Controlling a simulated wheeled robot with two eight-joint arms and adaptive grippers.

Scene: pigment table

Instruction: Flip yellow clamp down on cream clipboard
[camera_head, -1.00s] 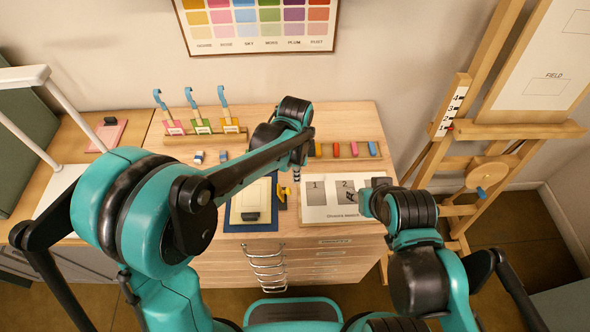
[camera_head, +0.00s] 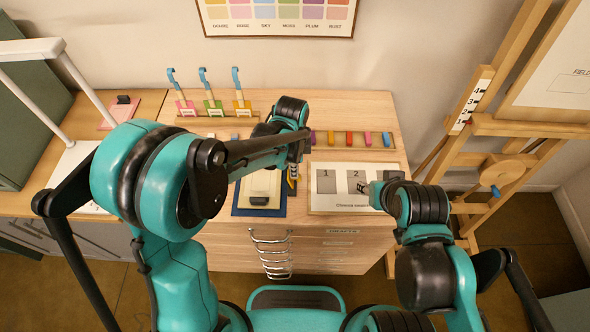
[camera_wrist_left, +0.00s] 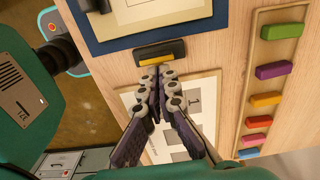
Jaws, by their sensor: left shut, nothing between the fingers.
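The cream clipboard (camera_head: 262,183) lies on a dark blue backing on the drawer-unit top, partly hidden by my left arm. Its corner shows in the left wrist view (camera_wrist_left: 140,12). The yellow clamp (camera_wrist_left: 162,51) is a yellow bar on a dark base beside the backing's edge. In the head view only a bit of yellow (camera_head: 291,187) shows by the fingertips. My left gripper (camera_wrist_left: 160,70) is shut and empty, its tips close to the clamp; contact is unclear. My right gripper (camera_head: 364,188) is over the numbered board, its jaws too small to judge.
The numbered board (camera_head: 330,203) lies right of the clipboard. Behind it is a wooden tray (camera_head: 342,141) of colored blocks. Blue-handled tools stand in a rack (camera_head: 200,120) at the back left. A wooden easel (camera_head: 480,125) stands right. A white frame (camera_head: 30,50) is at left.

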